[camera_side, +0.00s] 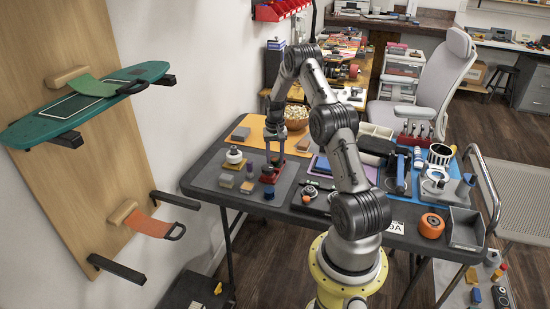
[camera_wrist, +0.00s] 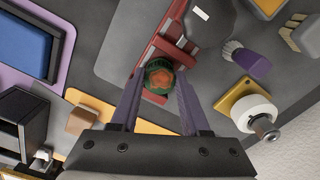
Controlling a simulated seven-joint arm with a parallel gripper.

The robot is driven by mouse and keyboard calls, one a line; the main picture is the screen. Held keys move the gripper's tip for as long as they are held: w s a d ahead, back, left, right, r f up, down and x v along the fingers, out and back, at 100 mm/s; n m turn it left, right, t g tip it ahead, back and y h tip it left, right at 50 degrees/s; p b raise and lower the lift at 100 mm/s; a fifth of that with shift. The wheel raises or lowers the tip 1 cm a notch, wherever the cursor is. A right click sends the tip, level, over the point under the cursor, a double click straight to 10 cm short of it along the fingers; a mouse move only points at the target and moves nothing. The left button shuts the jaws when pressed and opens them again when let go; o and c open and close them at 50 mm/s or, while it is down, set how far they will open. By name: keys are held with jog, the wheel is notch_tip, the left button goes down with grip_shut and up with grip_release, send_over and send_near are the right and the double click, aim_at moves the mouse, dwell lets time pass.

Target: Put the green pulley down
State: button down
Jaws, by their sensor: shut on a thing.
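The green pulley (camera_wrist: 158,66), round with an orange-brown middle, sits between my two purple-looking fingers in the wrist view. My gripper (camera_wrist: 159,80) is shut on it. The pulley overlaps a red fixture (camera_wrist: 152,52) with bars, which lies on a grey mat. I cannot tell whether the pulley touches the fixture. In the side view my gripper (camera_side: 274,163) points down over the red fixture (camera_side: 269,175) at the left part of the table. The pulley cannot be made out there.
A white wheel on a yellow base (camera_wrist: 253,113) stands close to my gripper, with a purple brush (camera_wrist: 247,60) nearby. A brown block (camera_wrist: 82,122) lies on an orange mat. In the side view an orange wheel (camera_side: 431,226) and a grey bin (camera_side: 466,231) are at the table's right.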

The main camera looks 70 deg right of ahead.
jog(key=shift+f, duration=0.15)
jog(key=shift+c, duration=1.9)
grip_release()
